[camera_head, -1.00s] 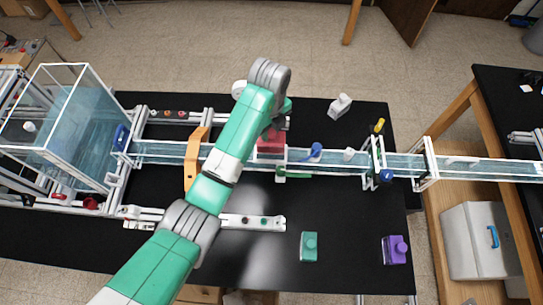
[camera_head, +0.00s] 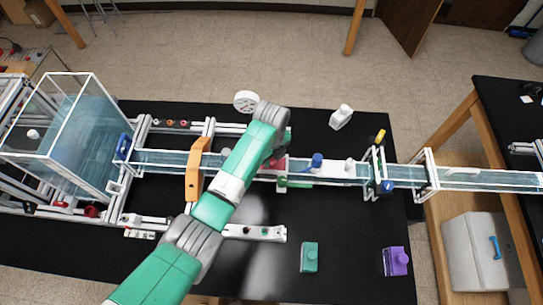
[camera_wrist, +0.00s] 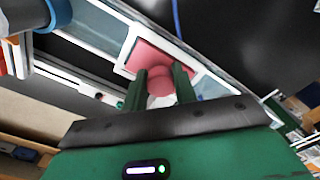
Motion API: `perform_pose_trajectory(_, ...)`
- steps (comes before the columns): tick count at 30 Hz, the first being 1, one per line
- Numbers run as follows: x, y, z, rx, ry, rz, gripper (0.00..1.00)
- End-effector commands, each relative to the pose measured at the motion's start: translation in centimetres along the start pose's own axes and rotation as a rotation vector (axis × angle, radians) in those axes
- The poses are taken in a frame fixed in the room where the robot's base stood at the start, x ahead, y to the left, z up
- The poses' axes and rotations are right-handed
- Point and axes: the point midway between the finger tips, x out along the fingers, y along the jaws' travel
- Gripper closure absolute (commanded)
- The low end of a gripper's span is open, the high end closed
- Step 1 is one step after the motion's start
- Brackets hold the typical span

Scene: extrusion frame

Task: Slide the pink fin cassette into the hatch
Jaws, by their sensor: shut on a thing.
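The pink fin cassette (camera_wrist: 147,55) shows in the wrist view as a flat pink plate with a round knob. My gripper (camera_wrist: 160,75) is shut on the knob, one dark green finger on each side. The plate lies over or within a white-framed opening, the hatch (camera_wrist: 131,36), in the clear channel; how deep it sits I cannot tell. In the head view only a pink sliver of the cassette (camera_head: 278,163) shows beside my arm, at the channel's middle. My arm hides the gripper and most of the hatch there.
The clear water channel (camera_head: 165,158) runs left to right from a glass tank (camera_head: 75,140). An orange arch (camera_head: 195,170) spans it left of my arm. A blue knob (camera_head: 317,160) and green handle (camera_head: 296,184) are close on the right.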

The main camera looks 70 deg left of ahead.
Motion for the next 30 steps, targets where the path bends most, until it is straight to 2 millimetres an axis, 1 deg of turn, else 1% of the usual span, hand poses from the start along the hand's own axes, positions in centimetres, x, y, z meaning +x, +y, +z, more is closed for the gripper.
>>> perform_pose_trajectory(1,0.3,0.0,0.0,0.000,0.000,0.000,1.00)
perform_pose_trajectory(2,0.2,0.0,0.0,0.000,0.000,0.000,0.66)
perform_pose_trajectory(4,0.1,0.0,0.0,0.000,0.000,0.000,0.53)
perform_pose_trajectory(5,0.1,0.0,0.0,0.000,0.000,0.000,0.50)
perform_pose_trajectory(12,0.1,0.0,0.0,0.000,0.000,0.000,0.50)
perform_pose_trajectory(15,-0.8,-0.1,0.0,0.000,-0.001,-0.002,0.50)
perform_pose_trajectory(17,-1.9,-0.1,0.0,0.000,-0.001,-0.003,0.50)
perform_pose_trajectory(24,-8.0,-0.1,0.1,-0.001,-0.002,-0.005,0.50)
perform_pose_trajectory(27,-10.1,-0.1,0.1,-0.001,-0.002,-0.004,0.50)
perform_pose_trajectory(30,-11.4,-0.1,0.0,-0.001,-0.001,-0.002,0.50)
